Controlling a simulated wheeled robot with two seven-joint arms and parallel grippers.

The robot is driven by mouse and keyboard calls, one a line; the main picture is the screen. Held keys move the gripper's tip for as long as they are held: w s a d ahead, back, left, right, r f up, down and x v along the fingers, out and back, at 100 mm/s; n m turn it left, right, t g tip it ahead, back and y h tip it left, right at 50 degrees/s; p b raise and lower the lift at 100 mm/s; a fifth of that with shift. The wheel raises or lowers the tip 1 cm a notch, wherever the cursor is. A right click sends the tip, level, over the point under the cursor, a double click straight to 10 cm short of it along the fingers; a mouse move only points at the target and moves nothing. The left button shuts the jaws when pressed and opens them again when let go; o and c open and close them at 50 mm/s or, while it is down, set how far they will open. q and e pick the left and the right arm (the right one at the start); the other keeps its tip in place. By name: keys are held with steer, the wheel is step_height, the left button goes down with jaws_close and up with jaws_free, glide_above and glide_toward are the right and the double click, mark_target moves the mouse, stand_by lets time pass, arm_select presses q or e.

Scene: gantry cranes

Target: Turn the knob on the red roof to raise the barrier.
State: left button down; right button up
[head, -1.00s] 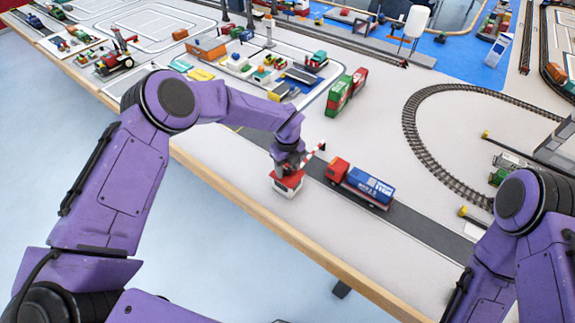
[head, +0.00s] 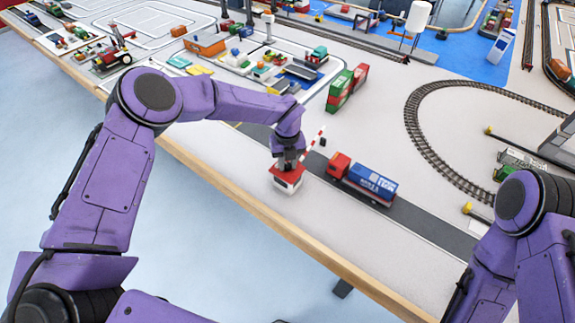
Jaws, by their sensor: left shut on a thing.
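The small white barrier house with a red roof (head: 287,181) stands near the table's front edge, beside the grey road. My left gripper (head: 288,165) points down onto its roof and is shut on the knob there. The knob itself is hidden by the gripper. The red-and-white barrier arm (head: 312,144) slants steeply up to the right from the house. My right arm (head: 520,225) is at the right edge; its gripper is out of view.
A red truck with a blue container (head: 362,178) stands on the road (head: 420,222) just right of the barrier. Green and red wagons (head: 346,88) stand behind. A curved rail track (head: 425,140) lies to the right. The wooden table edge (head: 250,215) runs along the front.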

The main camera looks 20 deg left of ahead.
arm_select(q)
steer(key=m+b, duration=0.1)
steer(key=m, duration=0.1)
steer(key=shift+f+m, duration=0.15)
steer(key=shift+m, duration=0.25)
steer(key=m+b, duration=0.1)
steer(key=m, duration=0.2)
steer(key=shift+m, duration=0.3)
steer(key=m, duration=0.3)
steer(key=shift+m, duration=0.3)
steer(key=shift+a+m, duration=0.1)
steer(key=shift+m, duration=1.8)
steer(key=c, duration=0.9)
jaws_free()
